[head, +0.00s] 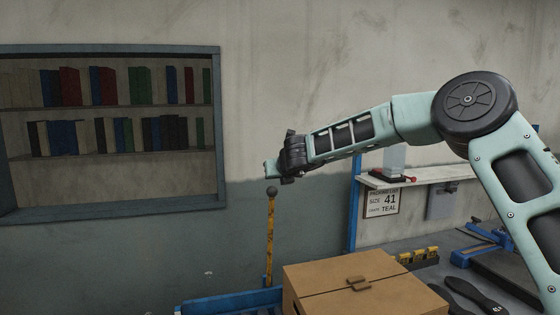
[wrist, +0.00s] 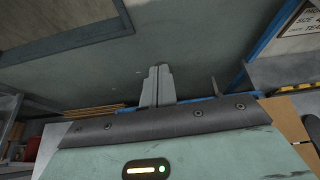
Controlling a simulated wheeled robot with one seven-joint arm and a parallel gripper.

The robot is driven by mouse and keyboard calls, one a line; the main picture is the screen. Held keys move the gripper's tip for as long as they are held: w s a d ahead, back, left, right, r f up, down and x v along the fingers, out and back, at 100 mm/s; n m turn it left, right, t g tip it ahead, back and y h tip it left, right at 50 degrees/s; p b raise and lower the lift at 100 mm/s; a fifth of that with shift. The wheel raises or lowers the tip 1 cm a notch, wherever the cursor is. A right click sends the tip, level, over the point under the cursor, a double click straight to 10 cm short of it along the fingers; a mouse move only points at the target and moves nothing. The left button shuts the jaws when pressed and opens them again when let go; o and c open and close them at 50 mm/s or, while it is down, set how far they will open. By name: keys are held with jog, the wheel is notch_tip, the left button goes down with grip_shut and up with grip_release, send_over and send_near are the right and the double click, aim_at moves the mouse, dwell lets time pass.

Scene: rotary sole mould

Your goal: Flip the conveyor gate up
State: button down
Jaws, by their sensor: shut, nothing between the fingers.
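My gripper (head: 268,171) is shut and empty, held out level to the left at the end of my arm. A worn yellow bar with a dark ball knob (head: 271,235) stands upright just below my gripper. The bar rises beside a blue frame (head: 232,301) at the bottom; it looks like the gate's lever, but I cannot tell the gate panel itself. In the head view a small gap seems to lie between knob and fingers. In the wrist view my closed fingers (wrist: 157,86) point toward the grey wall.
A closed cardboard box (head: 355,283) stands right of the bar. Farther right are dark soles (head: 465,297), a blue clamp-like fixture (head: 475,250) and a shelf (head: 430,175) above a size 41 teal sign (head: 381,203). A recessed bookshelf (head: 110,110) is at left.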

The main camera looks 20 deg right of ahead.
jog(key=shift+s+r, duration=0.2)
jog(key=shift+r, duration=0.7)
jog(key=shift+s+r, duration=0.25)
jog(key=shift+r, duration=0.6)
jog(key=shift+s+r, duration=0.2)
jog(key=shift+r, duration=0.7)
